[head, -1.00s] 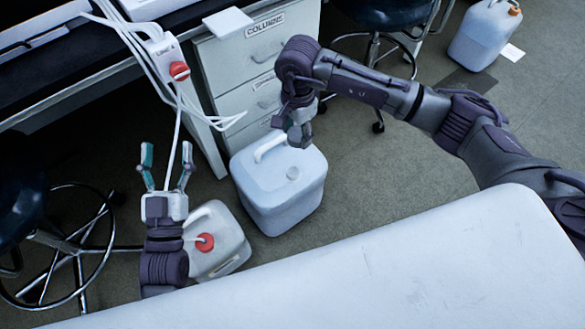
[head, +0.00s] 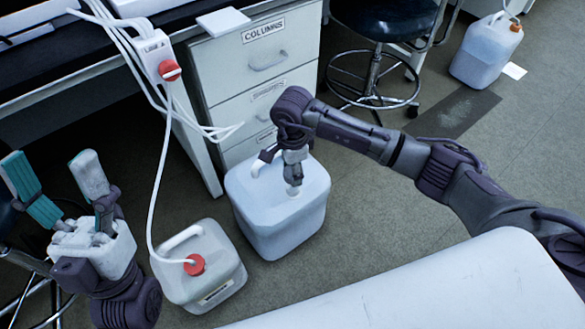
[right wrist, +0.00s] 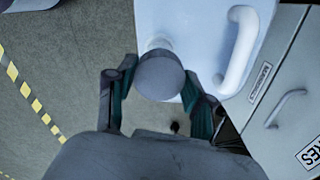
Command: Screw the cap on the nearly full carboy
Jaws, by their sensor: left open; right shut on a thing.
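The large pale carboy (head: 270,225) stands upright on the floor in front of the drawers. Its top also shows in the right wrist view (right wrist: 200,30), with a white handle. My right gripper (head: 293,186) is over the carboy's neck and hides most of it. In the right wrist view it is shut on a round grey cap (right wrist: 160,75) between its teal-padded fingers. The cap overlaps the neck; I cannot tell whether it touches the neck or is on the thread. My left gripper (head: 54,168) is open and empty at the far left, away from the carboy.
A smaller carboy (head: 215,290) with a red cap (head: 195,264) and white tube stands close beside it. Drawers (head: 268,85) stand behind, and a stool (head: 380,75) beyond. Another carboy (head: 484,52) is far off. A white surface (head: 440,290) is in front.

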